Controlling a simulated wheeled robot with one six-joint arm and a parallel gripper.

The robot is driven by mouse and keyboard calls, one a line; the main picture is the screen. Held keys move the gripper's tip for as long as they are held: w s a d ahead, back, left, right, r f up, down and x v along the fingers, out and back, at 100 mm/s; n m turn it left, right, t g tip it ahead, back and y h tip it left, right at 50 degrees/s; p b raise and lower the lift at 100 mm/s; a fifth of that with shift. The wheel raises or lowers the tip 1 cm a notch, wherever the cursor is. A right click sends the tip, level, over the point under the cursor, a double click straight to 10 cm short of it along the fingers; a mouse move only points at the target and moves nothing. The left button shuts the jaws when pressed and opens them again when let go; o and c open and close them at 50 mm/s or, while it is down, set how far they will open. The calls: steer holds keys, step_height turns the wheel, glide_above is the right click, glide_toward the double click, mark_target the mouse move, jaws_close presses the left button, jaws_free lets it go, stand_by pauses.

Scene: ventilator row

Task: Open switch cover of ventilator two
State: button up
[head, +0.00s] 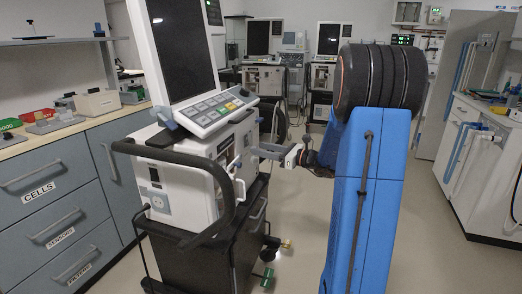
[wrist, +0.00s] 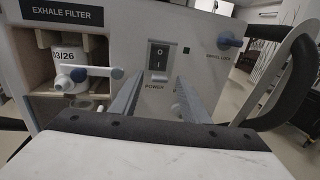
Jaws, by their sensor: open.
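A white ventilator (head: 180,185) with a tilted screen stands on a dark cart in front of me; no unit number is readable. In the wrist view its side panel shows a black rocker power switch (wrist: 158,62) marked 0 and I, with "POWER" below. I cannot tell whether a clear cover lies over the switch. My gripper (head: 265,151) is at this panel. In the wrist view my gripper (wrist: 157,88) is open and empty, its fingers reaching up toward either side of the switch, a little below it. Contact with the panel cannot be told.
A blue knob (wrist: 228,41) sticks out at right, beside a black handle (wrist: 290,85). Drawers (head: 60,200) line the left. More ventilators (head: 263,75) stand behind. Floor at right is clear.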

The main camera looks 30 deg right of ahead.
steer(key=shift+w+a, duration=0.25)
steer(key=shift+w, duration=0.1)
steer(key=c, duration=1.1)
steer(key=shift+o, duration=0.2)
